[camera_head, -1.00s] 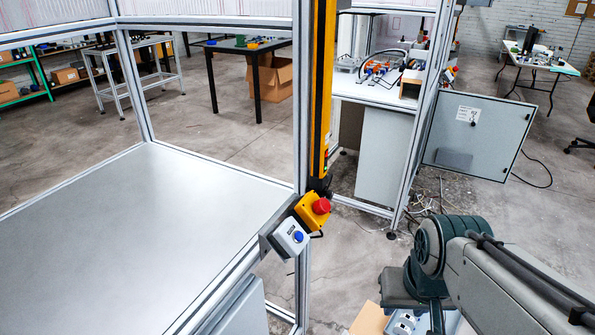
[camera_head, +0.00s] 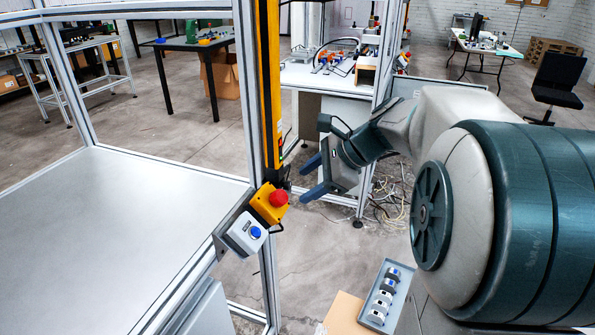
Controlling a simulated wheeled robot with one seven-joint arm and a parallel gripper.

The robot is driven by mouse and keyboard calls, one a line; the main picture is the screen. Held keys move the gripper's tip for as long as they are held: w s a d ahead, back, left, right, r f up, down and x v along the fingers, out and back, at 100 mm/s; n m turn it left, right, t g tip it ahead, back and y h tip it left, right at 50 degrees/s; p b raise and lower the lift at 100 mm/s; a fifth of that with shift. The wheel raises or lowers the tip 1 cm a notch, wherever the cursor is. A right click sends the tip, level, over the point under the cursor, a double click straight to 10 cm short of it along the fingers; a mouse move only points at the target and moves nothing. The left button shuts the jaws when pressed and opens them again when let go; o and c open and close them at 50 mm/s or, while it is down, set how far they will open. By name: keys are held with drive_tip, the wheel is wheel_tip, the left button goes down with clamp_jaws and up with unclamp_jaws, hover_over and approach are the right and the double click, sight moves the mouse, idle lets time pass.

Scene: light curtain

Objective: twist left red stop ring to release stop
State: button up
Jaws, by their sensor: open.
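The red stop button (camera_head: 278,198) sits on a yellow box (camera_head: 267,207) fixed to the frame post at the front corner of the metal table. The fingers appear apart from the button. Only one red stop shows here.
The yellow light curtain bar (camera_head: 268,80) rises right above the stop box. The metal table (camera_head: 110,240) lies at left, bare. A tray of switches (camera_head: 385,297) stands at the bottom, beside cardboard. A cabinet bench (camera_head: 320,78) stands behind my gripper.

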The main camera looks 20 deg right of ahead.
sight(283, 196)
drive_tip(key=shift+m, duration=0.3)
drive_tip(key=b+x, duration=0.1)
drive_tip(key=x, duration=0.2)
drive_tip(key=b+x, duration=0.2)
drive_tip(key=x, duration=0.1)
drive_tip(key=b+x, duration=0.1)
drive_tip(key=x, duration=0.1)
drive_tip(key=shift+w+a+f, duration=0.1)
drive_tip(key=shift+w+f, duration=0.05)
drive_tip(key=shift+w, duration=0.4)
drive_tip(key=c, duration=1)
